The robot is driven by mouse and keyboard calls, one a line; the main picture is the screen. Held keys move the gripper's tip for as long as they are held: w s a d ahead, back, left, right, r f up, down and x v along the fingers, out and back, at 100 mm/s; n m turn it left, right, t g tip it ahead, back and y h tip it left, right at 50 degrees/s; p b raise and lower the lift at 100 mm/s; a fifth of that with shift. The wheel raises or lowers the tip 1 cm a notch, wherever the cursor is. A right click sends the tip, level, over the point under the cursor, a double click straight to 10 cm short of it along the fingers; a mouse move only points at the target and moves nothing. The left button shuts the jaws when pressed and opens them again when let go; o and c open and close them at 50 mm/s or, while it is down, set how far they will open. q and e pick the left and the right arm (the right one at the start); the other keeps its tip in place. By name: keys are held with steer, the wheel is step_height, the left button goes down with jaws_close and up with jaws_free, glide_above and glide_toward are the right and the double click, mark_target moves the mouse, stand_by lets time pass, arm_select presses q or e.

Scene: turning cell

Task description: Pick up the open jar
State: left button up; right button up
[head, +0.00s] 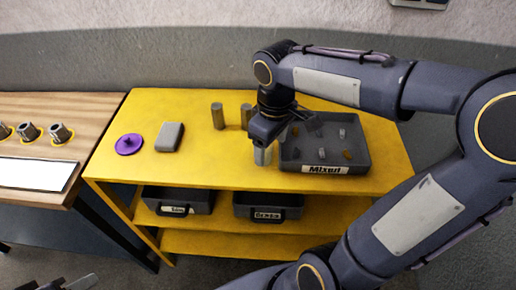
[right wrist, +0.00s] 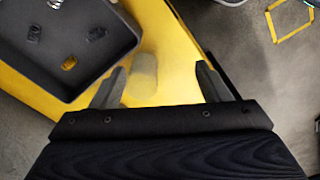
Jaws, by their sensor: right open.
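A pale grey, slightly see-through jar (head: 262,155) stands upright near the front edge of the yellow table, left of a dark tray. In the right wrist view the jar (right wrist: 144,72) shows pale and blurred between my fingers, closer to the left one. My right gripper (head: 266,130) is over the jar in the head view and hides its top. In the right wrist view the right gripper (right wrist: 160,82) is open, its two fingers apart with a gap on both sides of the jar. My left gripper is not clearly in view.
The dark "Mixed" tray (head: 370,153) holds several small parts close right of the jar. Two grey cylinders (head: 217,116) (head: 246,114), a grey block (head: 170,137) and a purple disc (head: 129,144) stand on the table (head: 205,165). Labelled bins (head: 268,206) sit on the shelf below.

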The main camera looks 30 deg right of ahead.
steer(key=w+f, duration=0.1)
steer(key=f, duration=0.2)
steer(key=w+f+n+g, duration=0.1)
steer(key=w+f, duration=0.1)
steer(key=f, duration=0.1)
steer(key=w+d+f+n+h+p, duration=0.1)
steer(key=f, duration=0.2)
steer(key=shift+w+d+g, duration=0.1)
steer(key=shift+w+g, duration=0.2)
steer(key=shift+w, duration=0.1)
steer(key=c, duration=1.1)
steer(key=shift+o, duration=0.2)
steer(key=shift+r, duration=0.1)
